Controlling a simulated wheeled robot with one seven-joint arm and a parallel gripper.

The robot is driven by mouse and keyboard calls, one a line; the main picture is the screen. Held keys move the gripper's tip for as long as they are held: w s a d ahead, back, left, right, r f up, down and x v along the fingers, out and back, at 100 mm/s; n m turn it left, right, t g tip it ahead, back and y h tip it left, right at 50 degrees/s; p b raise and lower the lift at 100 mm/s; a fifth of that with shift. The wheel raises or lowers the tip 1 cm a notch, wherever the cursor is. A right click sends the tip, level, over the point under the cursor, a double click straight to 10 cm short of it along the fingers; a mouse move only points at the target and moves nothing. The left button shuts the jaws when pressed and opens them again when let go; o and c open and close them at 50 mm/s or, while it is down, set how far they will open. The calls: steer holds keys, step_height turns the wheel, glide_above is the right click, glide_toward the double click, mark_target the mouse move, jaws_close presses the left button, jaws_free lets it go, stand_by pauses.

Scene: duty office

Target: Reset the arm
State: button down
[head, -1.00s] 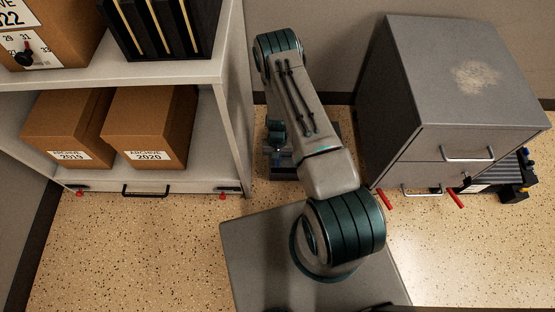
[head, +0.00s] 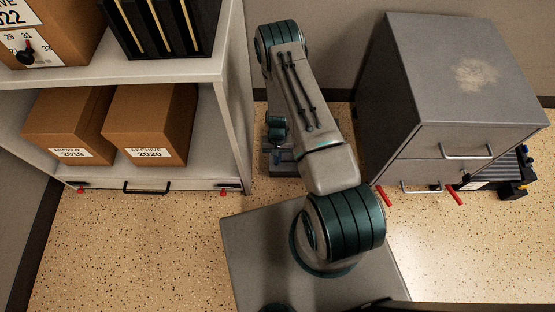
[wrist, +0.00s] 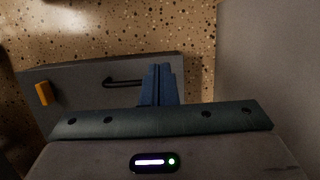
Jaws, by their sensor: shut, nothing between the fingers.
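My arm rises from the grey base top in the head view and bends away from me, between the shelf and the cabinet. My gripper (wrist: 158,85) shows in the wrist view as two blue fingers side by side, closed together with nothing between them. They point over a grey panel with a black handle (wrist: 124,82) and an orange block (wrist: 43,93) on it. In the head view my gripper is low beside the arm, mostly hidden by the arm's links, so its exact contact with things there cannot be told.
A shelf (head: 235,120) at left holds archive boxes (head: 150,125) and black binders (head: 160,28). A grey drawer cabinet (head: 455,80) stands close at right, with red-handled parts at its foot. Speckled floor is open at lower left and lower right.

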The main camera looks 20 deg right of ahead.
steer(key=s+p+v, duration=0.2)
steer(key=v, duration=0.7)
steer(key=shift+a+r, duration=0.25)
steer(key=shift+r, duration=0.05)
steer(key=shift+w, duration=0.15)
step_height(320, 180, up, 41)
steer(key=w+a+n+t+p, duration=0.1)
steer(key=w+t+p, duration=0.1)
steer(key=p, duration=1)
steer(key=s+r+t+p, duration=0.1)
steer(key=s+r+p, duration=0.3)
steer(key=r, duration=0.7)
steer(key=s+r+n+t+p, duration=0.1)
steer(key=s+r+p, duration=0.4)
steer(key=r, duration=0.6)
steer(key=s+r+n+t+p, duration=0.1)
steer(key=s+r+p, duration=0.3)
steer(key=s+r, duration=0.4)
step_height(320, 180, up, 3)
steer(key=shift+s+d+r+h+p, duration=0.1)
steer(key=shift+s+d+h+p, duration=0.3)
steer(key=shift+d, duration=0.1)
steer(key=shift+w, duration=0.1)
